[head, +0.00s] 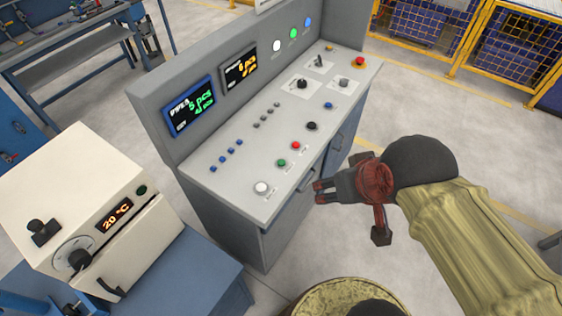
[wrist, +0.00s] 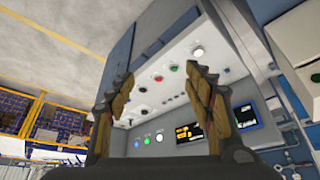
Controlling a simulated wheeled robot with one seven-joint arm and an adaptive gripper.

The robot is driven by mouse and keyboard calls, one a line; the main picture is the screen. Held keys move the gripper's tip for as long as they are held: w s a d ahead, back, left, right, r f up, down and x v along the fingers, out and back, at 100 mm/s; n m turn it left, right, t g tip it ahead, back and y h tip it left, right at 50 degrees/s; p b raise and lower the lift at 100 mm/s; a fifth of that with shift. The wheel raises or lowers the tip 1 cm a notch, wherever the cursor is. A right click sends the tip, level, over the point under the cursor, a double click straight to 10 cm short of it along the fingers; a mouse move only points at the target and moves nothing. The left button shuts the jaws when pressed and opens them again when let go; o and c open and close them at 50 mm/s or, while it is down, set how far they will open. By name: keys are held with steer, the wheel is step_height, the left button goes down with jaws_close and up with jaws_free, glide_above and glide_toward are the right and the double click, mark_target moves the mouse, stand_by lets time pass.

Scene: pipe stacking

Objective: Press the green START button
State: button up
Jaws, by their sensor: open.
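The green START button (head: 282,162) sits in the front row of the grey control panel (head: 235,165), between a white button (head: 262,187) and a red button (head: 296,145). The green button also shows in the wrist view (wrist: 175,67), between the fingers and farther off. My gripper (head: 318,191) is open and empty. It is in front of the panel's front edge, to the right of the white and green buttons in the head view, and apart from them. Its two fingers (wrist: 158,100) stand wide apart in the wrist view. The button's label is too small to read.
A red emergency button (head: 359,62), a black button (head: 312,126) and several blue buttons are on the same panel. Two displays (head: 190,105) stand behind. A cream oven (head: 90,215) on a blue table is at the left. A yellow fence (head: 490,40) is at the back right.

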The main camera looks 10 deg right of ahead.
steer(key=shift+c, duration=0.9)
